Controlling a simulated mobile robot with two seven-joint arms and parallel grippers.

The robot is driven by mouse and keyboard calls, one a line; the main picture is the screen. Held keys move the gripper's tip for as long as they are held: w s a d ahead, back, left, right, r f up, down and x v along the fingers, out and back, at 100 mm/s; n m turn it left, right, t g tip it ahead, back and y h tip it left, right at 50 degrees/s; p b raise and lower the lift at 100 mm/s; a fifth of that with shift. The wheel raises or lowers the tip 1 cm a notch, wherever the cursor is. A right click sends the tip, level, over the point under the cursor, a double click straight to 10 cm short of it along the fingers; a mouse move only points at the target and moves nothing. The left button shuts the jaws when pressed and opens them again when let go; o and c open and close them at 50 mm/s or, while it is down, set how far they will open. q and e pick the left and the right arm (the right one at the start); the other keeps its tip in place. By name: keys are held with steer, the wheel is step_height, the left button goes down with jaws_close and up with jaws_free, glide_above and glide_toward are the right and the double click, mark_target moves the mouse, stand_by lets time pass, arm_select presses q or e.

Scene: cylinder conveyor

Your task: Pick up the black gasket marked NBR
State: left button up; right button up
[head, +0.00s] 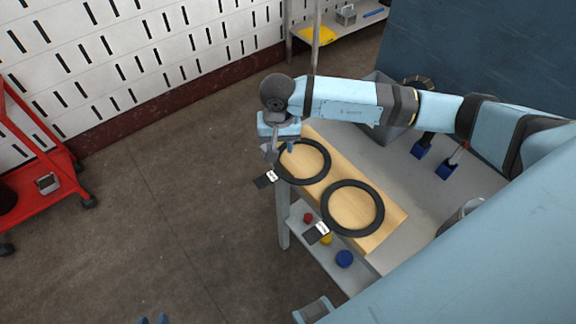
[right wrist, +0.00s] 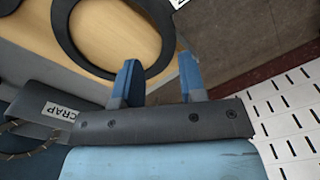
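Two flat black ring gaskets lie on a wooden board (head: 391,213): the far ring (head: 322,160) and the near ring (head: 380,212). Each has a small black-and-white tag beside it, the far tag (head: 266,179) and near tag (head: 317,232); their print is too small to read. My right gripper (head: 282,150) is at the left edge of the far ring. In the right wrist view its two blue fingers (right wrist: 158,80) are apart, one on either side of a ring's band (right wrist: 62,30); the height gap is unclear. My left gripper (head: 153,320) barely shows at the bottom edge, fingertips apart.
The board is on a grey table (head: 416,187) with a lower shelf holding a blue cylinder (head: 344,259) and other small coloured pieces. A grey bin labelled SCRAP (right wrist: 45,108) is near my right gripper. A red cart (head: 40,165) stands left; the floor between is clear.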

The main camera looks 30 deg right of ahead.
mark_target(278, 161)
steer(key=shift+a+f, duration=0.1)
steer(key=shift+f, duration=0.3)
step_height(278, 161, down, 4)
steer(key=shift+w+a+f+p, duration=0.1)
steer(key=shift+a+f+p, duration=0.05)
steer(key=shift+p, duration=0.45)
steer(key=shift+f, duration=0.1)
jaws_close()
